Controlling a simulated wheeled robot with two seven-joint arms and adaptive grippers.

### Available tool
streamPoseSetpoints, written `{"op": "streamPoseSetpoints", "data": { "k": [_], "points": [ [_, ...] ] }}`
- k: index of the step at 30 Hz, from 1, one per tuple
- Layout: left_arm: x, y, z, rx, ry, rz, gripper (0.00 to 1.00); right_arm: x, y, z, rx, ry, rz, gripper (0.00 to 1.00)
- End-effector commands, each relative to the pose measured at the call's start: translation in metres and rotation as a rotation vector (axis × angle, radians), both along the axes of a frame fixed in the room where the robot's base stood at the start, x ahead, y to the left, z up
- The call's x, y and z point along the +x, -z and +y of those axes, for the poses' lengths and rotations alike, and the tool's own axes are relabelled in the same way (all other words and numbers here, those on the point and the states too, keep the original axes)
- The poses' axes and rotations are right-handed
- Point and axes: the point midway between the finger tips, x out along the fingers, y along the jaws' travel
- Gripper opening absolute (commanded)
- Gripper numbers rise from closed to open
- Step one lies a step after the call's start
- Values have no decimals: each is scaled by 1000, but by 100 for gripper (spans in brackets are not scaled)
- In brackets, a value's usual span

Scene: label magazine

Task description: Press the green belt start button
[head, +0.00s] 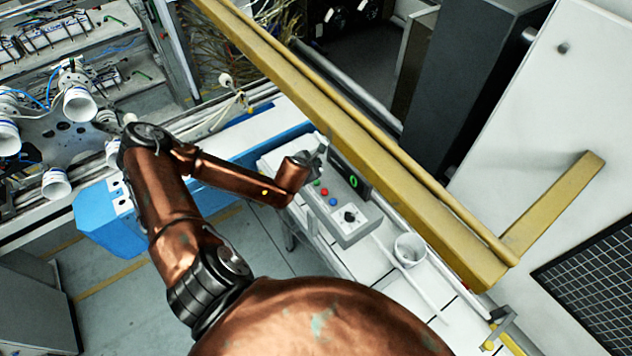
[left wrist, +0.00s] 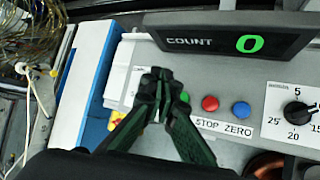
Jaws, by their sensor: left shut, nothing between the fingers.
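The grey control box (head: 352,232) stands on the white bench in the middle of the head view. The green button (left wrist: 185,97) shows in the left wrist view at the left end of a row, partly hidden behind my finger. The red button (left wrist: 210,103), labelled STOP, and the blue button (left wrist: 241,110), labelled ZERO, sit to its right. My left gripper (left wrist: 157,88) is shut and empty, its tips over the panel just left of the green button. I cannot tell whether they touch the panel. My right gripper is not in view.
A count display (left wrist: 228,42) reading 0 stands behind the buttons. A black dial (left wrist: 297,112) is to the right. A white cup (head: 409,249) stands beside the box. A yellow beam (head: 380,150) runs behind the box.

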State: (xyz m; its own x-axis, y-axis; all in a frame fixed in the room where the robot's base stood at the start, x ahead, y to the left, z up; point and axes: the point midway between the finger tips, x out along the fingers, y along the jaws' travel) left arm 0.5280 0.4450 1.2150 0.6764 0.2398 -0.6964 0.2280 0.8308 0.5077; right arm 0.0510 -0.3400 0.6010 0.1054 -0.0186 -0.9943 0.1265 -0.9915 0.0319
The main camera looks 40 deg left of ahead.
Motion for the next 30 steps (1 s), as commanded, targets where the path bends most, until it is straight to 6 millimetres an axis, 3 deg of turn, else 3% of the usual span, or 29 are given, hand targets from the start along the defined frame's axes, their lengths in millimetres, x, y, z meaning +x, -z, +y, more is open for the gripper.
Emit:
{"op": "streamPoseSetpoints", "data": {
  "k": [15,22,30],
  "points": [
    [0,60,0,0,-1,-1,0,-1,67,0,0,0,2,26],
    [0,79,0,0,0,0,0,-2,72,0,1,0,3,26],
    [0,81,0,-1,-1,0,0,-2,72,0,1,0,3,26]
  ]
}}
